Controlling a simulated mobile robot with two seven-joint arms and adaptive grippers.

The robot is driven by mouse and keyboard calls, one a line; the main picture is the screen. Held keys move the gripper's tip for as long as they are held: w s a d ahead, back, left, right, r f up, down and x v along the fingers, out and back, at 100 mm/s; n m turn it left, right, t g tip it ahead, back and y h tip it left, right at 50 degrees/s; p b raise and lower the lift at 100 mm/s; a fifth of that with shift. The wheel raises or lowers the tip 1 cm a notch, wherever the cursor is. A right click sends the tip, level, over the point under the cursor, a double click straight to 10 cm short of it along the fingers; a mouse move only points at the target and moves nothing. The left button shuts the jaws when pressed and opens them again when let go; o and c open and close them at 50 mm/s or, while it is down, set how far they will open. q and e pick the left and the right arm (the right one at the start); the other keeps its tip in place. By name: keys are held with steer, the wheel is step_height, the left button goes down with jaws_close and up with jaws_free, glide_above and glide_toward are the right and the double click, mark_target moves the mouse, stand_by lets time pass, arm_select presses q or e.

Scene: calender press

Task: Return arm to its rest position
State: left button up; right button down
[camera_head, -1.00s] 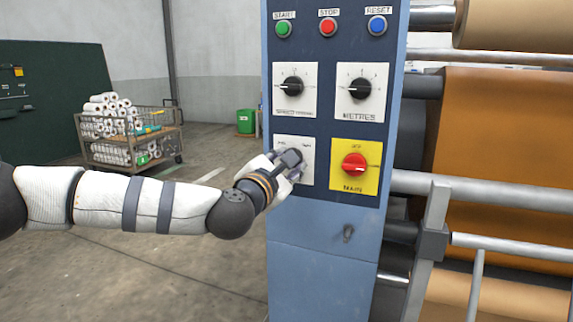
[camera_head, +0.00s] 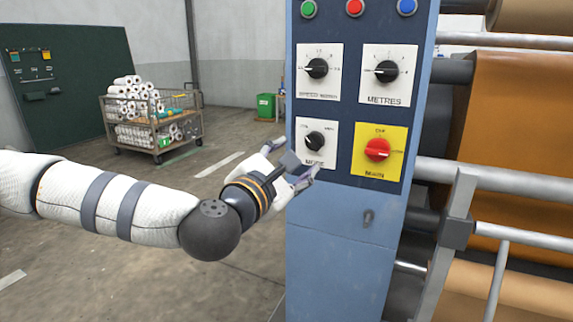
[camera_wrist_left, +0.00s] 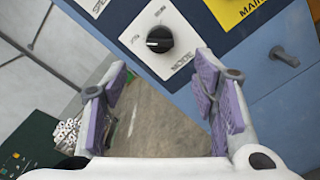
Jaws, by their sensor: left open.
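My left arm comes in from the left in the head view. Its left gripper (camera_head: 290,172) is open and empty, just in front of the blue control panel (camera_head: 345,225), at the lower left of the mode knob (camera_head: 315,140). The left wrist view shows the spread purple-padded fingers (camera_wrist_left: 160,100) with the black mode knob (camera_wrist_left: 160,39) beyond them, apart from both. The knob sits on a white plate, and its pointer mark points left in the wrist view. My right gripper is in neither view.
The panel also carries the speed knob (camera_head: 317,69), metres knob (camera_head: 387,71), red main switch (camera_head: 377,150) and green, red and blue buttons. Rollers with brown sheet (camera_head: 520,150) stand at right. A cart of white rolls (camera_head: 150,118) stands back left. Floor between is clear.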

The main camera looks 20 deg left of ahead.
arm_select(q)
steer(key=shift+s, duration=1.55)
